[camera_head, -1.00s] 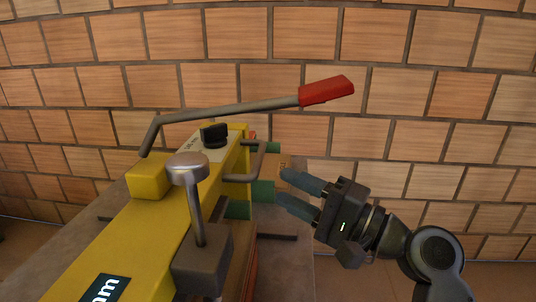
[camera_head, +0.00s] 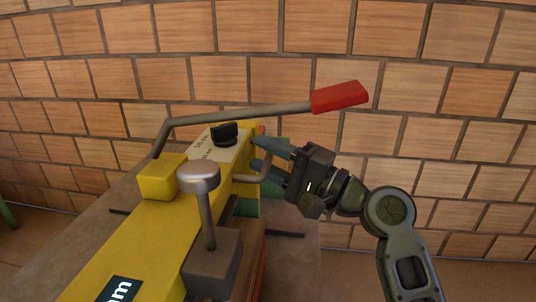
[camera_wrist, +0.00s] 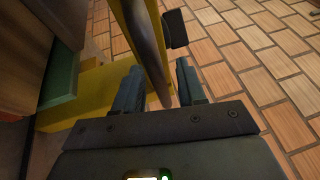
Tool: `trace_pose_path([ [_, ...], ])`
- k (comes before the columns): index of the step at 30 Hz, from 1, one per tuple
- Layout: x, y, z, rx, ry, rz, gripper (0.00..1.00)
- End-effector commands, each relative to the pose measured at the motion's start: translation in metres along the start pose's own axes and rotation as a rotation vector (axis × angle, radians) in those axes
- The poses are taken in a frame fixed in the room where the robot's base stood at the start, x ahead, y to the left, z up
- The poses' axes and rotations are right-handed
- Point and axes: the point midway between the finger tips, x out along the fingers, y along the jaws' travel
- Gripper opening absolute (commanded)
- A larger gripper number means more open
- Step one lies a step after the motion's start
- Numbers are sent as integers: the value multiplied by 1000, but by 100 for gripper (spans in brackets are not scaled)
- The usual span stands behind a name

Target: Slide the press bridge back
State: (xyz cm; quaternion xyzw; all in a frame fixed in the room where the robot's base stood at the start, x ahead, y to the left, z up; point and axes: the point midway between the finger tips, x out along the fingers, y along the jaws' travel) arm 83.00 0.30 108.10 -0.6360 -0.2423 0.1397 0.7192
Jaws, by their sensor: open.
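The press bridge (camera_head: 140,240) is a long yellow beam running from the lower left toward the middle of the head view. A bent grey handle (camera_head: 268,165) sticks out from its right side. My gripper (camera_head: 257,153) is at this handle, coming from the right, with its fingers pointing left toward the bridge. In the wrist view, my gripper (camera_wrist: 159,67) is open, and a grey-brown bar (camera_wrist: 147,40) passes between its two fingers. I cannot tell whether either finger touches the bar. The yellow bridge also shows in the wrist view (camera_wrist: 90,95).
A long grey lever with a red grip (camera_head: 340,96) spans above the bridge and my gripper. A grey round-topped post (camera_head: 200,180) and a black knob (camera_head: 224,133) stand on the bridge. Green blocks (camera_head: 275,185) are beneath, on a grey table (camera_head: 285,265). A brick wall is behind.

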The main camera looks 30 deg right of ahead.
Motion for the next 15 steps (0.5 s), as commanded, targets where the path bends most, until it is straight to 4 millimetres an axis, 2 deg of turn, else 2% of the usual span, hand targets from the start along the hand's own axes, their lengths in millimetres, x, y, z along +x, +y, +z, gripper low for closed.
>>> trace_pose_path([
  [5, 0, 0, 0, 0, 0, 0, 38],
  [15, 0, 0, 0, 0, 0, 0, 6],
])
